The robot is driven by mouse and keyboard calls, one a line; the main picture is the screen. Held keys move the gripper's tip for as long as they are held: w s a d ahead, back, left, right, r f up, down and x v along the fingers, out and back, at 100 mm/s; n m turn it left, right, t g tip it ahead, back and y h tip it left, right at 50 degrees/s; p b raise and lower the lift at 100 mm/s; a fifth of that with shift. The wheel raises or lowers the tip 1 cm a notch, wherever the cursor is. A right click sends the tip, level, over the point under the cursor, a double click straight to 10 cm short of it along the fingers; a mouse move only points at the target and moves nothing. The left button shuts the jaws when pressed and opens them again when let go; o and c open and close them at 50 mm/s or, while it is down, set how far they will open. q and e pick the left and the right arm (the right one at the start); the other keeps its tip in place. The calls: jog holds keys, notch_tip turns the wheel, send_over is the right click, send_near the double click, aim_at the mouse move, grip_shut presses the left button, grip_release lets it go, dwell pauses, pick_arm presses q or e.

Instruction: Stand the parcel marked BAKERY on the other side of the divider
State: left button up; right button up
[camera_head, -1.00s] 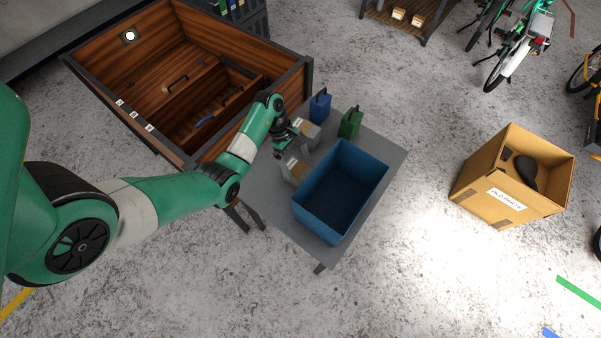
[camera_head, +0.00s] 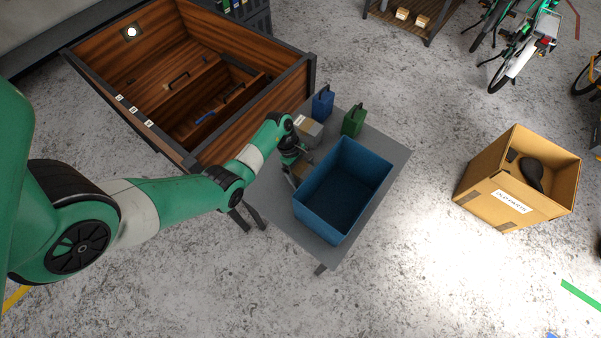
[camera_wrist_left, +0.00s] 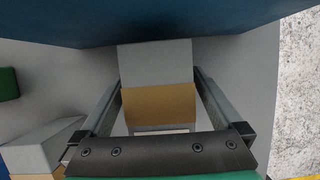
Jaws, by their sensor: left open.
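My left gripper (camera_head: 293,170) points down over the grey table, beside the blue crate. It is open. In the left wrist view its fingers (camera_wrist_left: 158,78) stand on either side of a grey and tan parcel (camera_wrist_left: 158,65), and I cannot tell whether they touch it. In the head view my gripper mostly hides that parcel. A second grey and tan parcel (camera_head: 308,129) stands behind it, and also shows in the left wrist view (camera_wrist_left: 45,140). I cannot read a BAKERY mark on either. The wooden cargo box (camera_head: 255,103) has inner boards, among them a divider (camera_head: 180,88). My right gripper is not in view.
The blue crate (camera_head: 322,210) stands close by on the table (camera_head: 385,180). A blue can (camera_head: 322,103) and a green can (camera_head: 353,120) stand at the table's back. A cardboard box (camera_head: 485,180) is on the floor at right.

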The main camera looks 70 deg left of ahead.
pick_arm(q)
jog(key=shift+f, duration=0.2)
dwell(0.3)
jog(key=shift+c, duration=0.2)
grip_shut()
dwell(0.3)
